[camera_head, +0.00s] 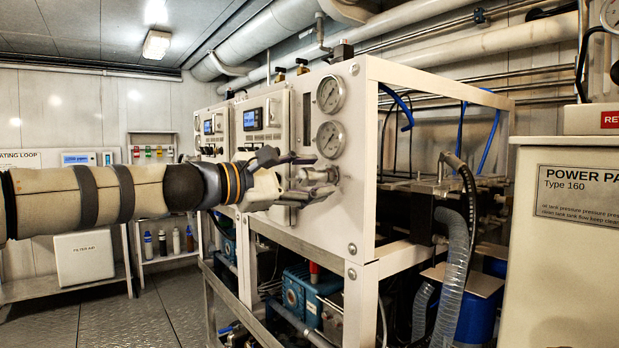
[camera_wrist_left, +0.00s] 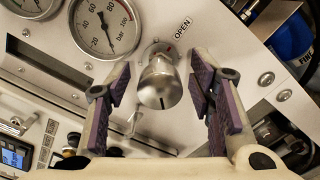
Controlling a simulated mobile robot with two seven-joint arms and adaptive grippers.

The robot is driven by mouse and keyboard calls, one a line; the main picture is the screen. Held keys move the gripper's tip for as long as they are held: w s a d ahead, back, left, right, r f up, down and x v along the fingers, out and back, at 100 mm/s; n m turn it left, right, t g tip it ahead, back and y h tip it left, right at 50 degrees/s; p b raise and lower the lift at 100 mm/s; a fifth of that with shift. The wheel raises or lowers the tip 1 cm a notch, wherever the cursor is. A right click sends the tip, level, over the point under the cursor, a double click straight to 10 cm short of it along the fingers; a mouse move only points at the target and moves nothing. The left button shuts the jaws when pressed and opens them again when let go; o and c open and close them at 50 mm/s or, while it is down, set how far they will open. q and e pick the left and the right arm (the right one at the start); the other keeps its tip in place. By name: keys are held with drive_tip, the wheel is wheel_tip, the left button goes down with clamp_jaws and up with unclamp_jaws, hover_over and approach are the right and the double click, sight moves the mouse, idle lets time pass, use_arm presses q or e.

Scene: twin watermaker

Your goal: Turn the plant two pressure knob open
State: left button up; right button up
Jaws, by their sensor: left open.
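The pressure knob (camera_wrist_left: 160,82) is a silver metal knob on the white front panel, below two round gauges, with an "OPEN" label beside it in the left wrist view. My left gripper (camera_wrist_left: 162,100) is open, with one purple-padded finger on each side of the knob and a visible gap to both. In the head view my left gripper (camera_head: 312,176) reaches in from the left at the panel, just below the lower gauge (camera_head: 330,139). The gripper largely hides the knob there. My right gripper is in neither view.
A second panel with a blue display (camera_head: 253,118) stands farther along the white frame. Blue pumps (camera_head: 303,296) sit under the panel. A power pack cabinet (camera_head: 566,250) stands at the right. The metal floor at the left (camera_head: 125,312) is clear.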

use_arm(q)
drive_tip(key=v, duration=1.2)
